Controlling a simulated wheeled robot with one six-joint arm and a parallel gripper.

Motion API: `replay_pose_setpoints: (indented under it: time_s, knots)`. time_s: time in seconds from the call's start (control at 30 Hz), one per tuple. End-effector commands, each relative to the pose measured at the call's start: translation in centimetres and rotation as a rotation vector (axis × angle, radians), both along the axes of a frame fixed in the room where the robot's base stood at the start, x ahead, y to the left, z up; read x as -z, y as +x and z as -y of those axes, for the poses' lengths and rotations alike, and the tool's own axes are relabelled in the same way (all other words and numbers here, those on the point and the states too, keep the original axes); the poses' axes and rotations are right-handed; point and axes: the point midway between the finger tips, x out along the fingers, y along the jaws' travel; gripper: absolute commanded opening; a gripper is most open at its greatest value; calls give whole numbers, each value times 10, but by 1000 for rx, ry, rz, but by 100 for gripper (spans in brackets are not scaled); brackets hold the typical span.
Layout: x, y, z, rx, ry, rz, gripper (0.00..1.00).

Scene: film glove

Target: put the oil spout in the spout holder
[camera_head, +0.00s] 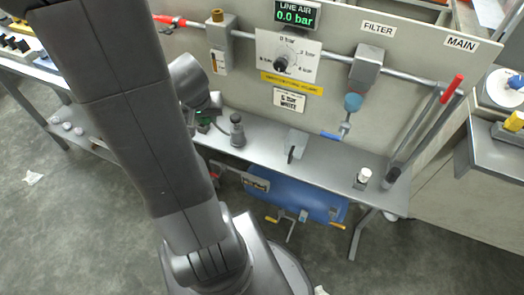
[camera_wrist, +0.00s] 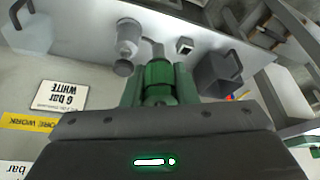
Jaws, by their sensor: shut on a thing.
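My gripper (camera_wrist: 158,88) is shut on a green, ribbed cylindrical piece (camera_wrist: 158,72) with a grey tip, apparently the oil spout. The same green piece shows small in the head view (camera_head: 203,117), at the left part of the grey bench, beside a dark-knobbed grey fitting (camera_head: 237,132). That fitting is also ahead and to the left of the held piece in the wrist view (camera_wrist: 129,35). The jaws partly hide the held piece.
The grey bench (camera_head: 320,167) runs below a panel with a pressure dial (camera_head: 285,58) and pipes. A grey bracket (camera_head: 296,144) and a small white-topped bottle (camera_head: 363,177) stand on it. A dark grey box (camera_wrist: 218,72) is close right of my gripper.

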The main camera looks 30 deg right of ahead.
Motion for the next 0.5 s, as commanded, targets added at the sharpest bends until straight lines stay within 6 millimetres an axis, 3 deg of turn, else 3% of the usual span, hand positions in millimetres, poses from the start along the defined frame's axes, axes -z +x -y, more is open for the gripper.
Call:
replay_pose_setpoints:
  time_s: [0.03, 0.2, 0.5]
  knots:
    - [22, -12, 5, 26, -1, 3, 0]
    - [54, -52, 17, 110, -3, 5, 0]
    - [93, -101, 28, 219, -7, 7, 0]
